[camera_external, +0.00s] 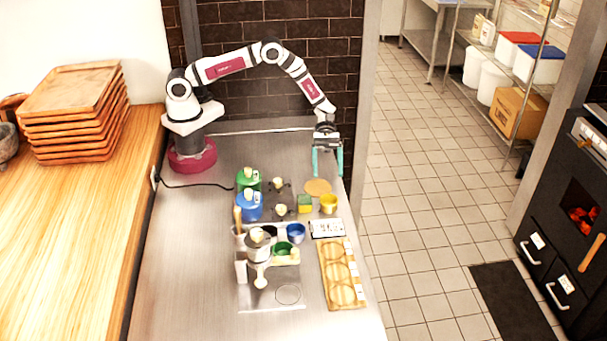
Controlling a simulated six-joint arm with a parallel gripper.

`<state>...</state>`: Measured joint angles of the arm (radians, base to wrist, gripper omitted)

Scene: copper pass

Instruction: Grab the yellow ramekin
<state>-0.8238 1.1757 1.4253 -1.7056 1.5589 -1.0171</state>
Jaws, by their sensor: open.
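The yellow ramekin (328,204) stands upright on the steel counter near its right edge. It is just right of a small yellow-green block (305,203) and in front of a round tan disc (318,187). My gripper (327,175) points down with its two teal fingers apart. Nothing shows between the fingers. It is above and behind the ramekin in the picture, near the tan disc, and apart from the ramekin.
A green canister (249,180) and a blue canister (248,207) stand to the left. Blue (296,233) and green (282,249) bowls sit in front, beside a white machine (258,247). A wooden board (342,275) lies at the front right. The counter's left side is mostly clear.

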